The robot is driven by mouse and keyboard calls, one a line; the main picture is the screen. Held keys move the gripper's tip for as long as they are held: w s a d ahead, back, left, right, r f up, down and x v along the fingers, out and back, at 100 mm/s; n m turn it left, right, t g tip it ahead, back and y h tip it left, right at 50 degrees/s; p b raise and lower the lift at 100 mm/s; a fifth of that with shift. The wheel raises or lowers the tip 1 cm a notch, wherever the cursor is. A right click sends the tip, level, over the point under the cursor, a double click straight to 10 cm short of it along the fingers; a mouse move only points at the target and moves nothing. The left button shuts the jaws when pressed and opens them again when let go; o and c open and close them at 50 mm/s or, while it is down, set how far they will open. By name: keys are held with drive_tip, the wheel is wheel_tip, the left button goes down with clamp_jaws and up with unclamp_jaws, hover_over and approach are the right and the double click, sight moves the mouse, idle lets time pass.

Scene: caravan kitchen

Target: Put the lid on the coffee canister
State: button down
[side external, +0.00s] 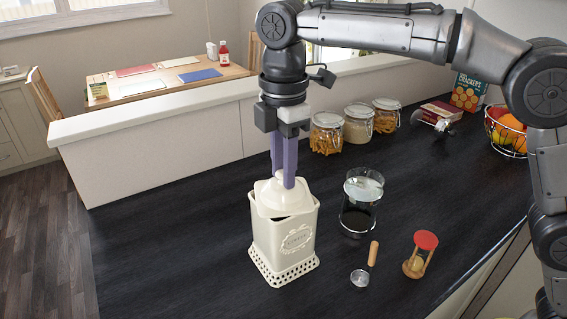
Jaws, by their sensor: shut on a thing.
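The cream coffee canister (282,246) stands upright on the dark counter, with lettering on its front and a pierced base. Its cream lid (284,199) is at the canister's mouth, slightly tilted, with a dark gap along part of the rim; I cannot tell whether it is fully seated. My gripper (285,180) points down above the canister, its purple fingers shut on the lid's knob. The knob is mostly hidden between the fingers.
Several glass jars (358,125) stand behind, near the low white wall (170,145). The counter left of the canister is clear.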

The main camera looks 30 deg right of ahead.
drive_tip(key=c, duration=0.9)
unclamp_jaws()
drive_tip(key=shift+f, duration=0.1)
drive_tip(key=s+d+r+m+t, duration=0.1)
drive_tip(key=s+d+r+m, duration=0.1)
drive_tip(key=s+d+m, duration=0.4)
drive_tip(key=s+d+r+m+t, duration=0.15)
drive_tip(key=s+d, duration=0.25)
drive_tip(key=d, duration=0.5)
drive_tip(key=s+d+f+m+t, duration=0.1)
drive_tip(key=s+d+f+m, duration=0.1)
drive_tip(key=s, duration=0.3)
drive_tip(key=s+d+f+m+t, duration=0.1)
drive_tip(key=s+d+f+m, duration=0.2)
drive_tip(key=s+d+m, duration=0.1)
drive_tip(key=s+d+f+m+t, duration=0.1)
drive_tip(key=s+d+f+m, duration=0.2)
drive_tip(key=s, duration=0.3)
drive_tip(key=shift+f+m, duration=0.15)
drive_tip(key=shift+m, duration=0.6)
